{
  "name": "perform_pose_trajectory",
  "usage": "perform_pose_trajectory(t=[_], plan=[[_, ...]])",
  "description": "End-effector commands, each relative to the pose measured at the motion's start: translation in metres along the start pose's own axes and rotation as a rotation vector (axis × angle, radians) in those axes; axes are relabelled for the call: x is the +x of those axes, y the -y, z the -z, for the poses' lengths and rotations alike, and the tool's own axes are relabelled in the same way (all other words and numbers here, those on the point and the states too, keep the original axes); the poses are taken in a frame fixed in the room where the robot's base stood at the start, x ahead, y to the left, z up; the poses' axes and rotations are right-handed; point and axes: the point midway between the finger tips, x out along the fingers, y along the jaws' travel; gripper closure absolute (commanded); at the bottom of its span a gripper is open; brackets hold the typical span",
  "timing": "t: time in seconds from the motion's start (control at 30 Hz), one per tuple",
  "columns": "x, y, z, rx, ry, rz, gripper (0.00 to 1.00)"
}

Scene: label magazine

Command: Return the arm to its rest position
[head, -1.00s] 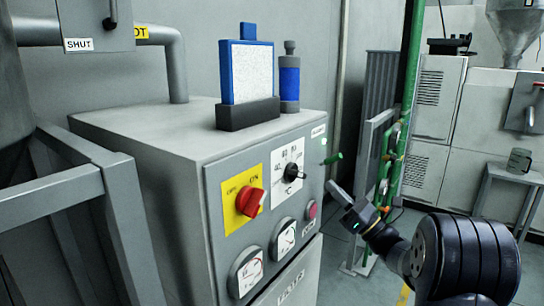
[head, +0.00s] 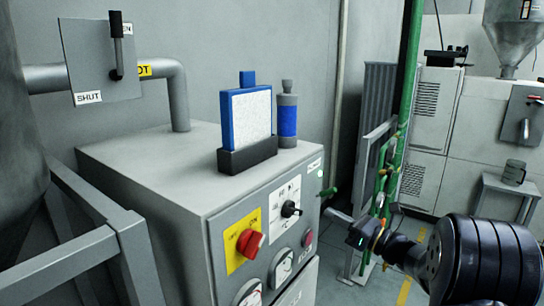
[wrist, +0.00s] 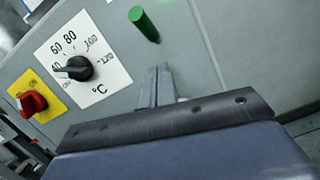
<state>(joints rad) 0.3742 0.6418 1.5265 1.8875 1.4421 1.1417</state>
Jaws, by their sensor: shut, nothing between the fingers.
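My gripper (head: 330,214) is in the head view, just right of the grey control cabinet (head: 140,165), with my dark arm behind it at the lower right. In the wrist view its two fingers (wrist: 158,75) lie together, shut and empty, in front of the cabinet's panel. Whether they touch the panel cannot be told. The panel carries a black temperature knob (head: 290,209) on a white dial plate and a red knob (head: 249,243) on a yellow plate. A green peg (wrist: 144,23) sticks out above the fingers in the wrist view.
A blue-framed white panel in a dark holder (head: 247,158) and a blue-grey bottle (head: 287,118) stand on the cabinet. A green post (head: 405,100) and grey guard stand behind my gripper. A grey frame (head: 95,250) is at left, a stool with a mug (head: 514,172) at right.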

Motion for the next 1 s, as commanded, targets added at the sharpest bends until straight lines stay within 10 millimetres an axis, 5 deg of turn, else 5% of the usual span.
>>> perform_pose_trajectory(t=[1.0], plan=[[-0.029,-0.008,-0.033,-0.028,-0.401,0.087,1.00]])
